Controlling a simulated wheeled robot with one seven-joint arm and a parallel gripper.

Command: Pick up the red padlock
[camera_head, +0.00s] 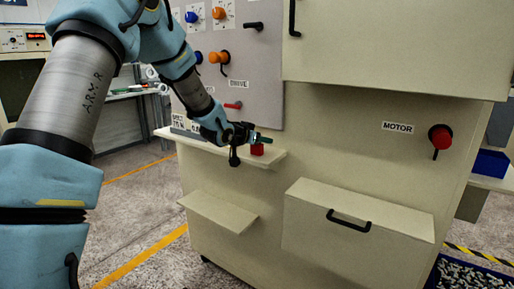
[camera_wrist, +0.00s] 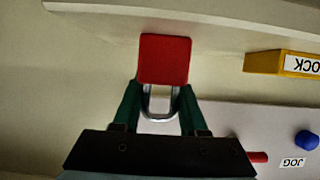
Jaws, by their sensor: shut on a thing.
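The red padlock (camera_wrist: 164,59) is in the middle of the wrist view, with its silver shackle (camera_wrist: 159,107) between the two green fingers of my gripper (camera_wrist: 160,105). My gripper is shut on the shackle. In the head view the padlock (camera_head: 257,150) is a small red block at the tip of my gripper (camera_head: 262,140), at the right end of the upper shelf (camera_head: 272,159). I cannot tell whether the padlock touches the shelf.
The machine panel (camera_head: 232,60) with knobs and switches rises behind my arm. A yellow block lettered LOCK (camera_wrist: 284,63) is at the right of the wrist view. A lower shelf (camera_head: 220,211) and a bin with a black handle (camera_head: 357,222) are below. A red MOTOR knob (camera_head: 440,136) is at right.

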